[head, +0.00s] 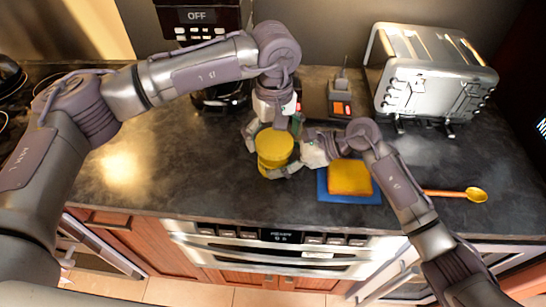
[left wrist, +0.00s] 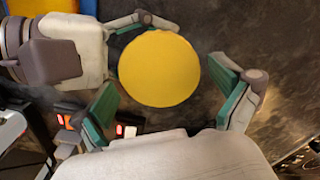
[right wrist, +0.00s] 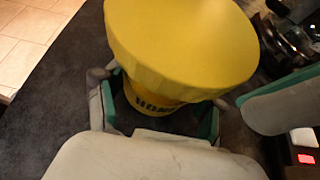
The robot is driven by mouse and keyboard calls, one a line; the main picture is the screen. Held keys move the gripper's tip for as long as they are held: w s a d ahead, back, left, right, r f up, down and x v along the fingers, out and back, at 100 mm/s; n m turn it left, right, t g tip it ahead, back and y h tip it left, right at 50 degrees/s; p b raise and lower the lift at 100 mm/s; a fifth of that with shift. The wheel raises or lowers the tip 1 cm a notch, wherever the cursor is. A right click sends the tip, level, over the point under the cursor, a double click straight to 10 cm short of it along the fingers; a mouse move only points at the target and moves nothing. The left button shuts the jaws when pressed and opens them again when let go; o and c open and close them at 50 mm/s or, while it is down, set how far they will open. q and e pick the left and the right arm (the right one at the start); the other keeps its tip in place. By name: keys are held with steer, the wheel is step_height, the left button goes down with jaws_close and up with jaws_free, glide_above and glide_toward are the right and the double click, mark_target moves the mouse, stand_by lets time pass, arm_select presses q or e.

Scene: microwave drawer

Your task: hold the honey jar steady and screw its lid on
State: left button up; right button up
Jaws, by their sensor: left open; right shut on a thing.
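The honey jar (right wrist: 150,106) stands upright on the dark counter, with part of its label showing below the lid in the right wrist view. The wide yellow lid (head: 274,144) sits level on top of the jar; I cannot tell how tightly. My right gripper (right wrist: 158,108) is shut around the jar's body below the lid. My left gripper (left wrist: 168,88) is above the lid, its fingers open on either side of it with gaps. The lid hides most of the jar from above.
A blue board (head: 330,196) with a yellow block (head: 350,177) lies right of the jar. A toaster (head: 425,75) stands at the back right, and a machine reading OFF (head: 197,16) at the back. The counter's left side (head: 170,150) is clear.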

arm_select(q)
steer(key=shift+f, duration=0.25)
steer(key=n, duration=0.9)
steer(key=c, duration=1.1)
steer(key=m, duration=0.4)
steer(key=shift+m, duration=0.4)
steer(key=m, duration=0.4)
steer(key=shift+m, duration=0.4)
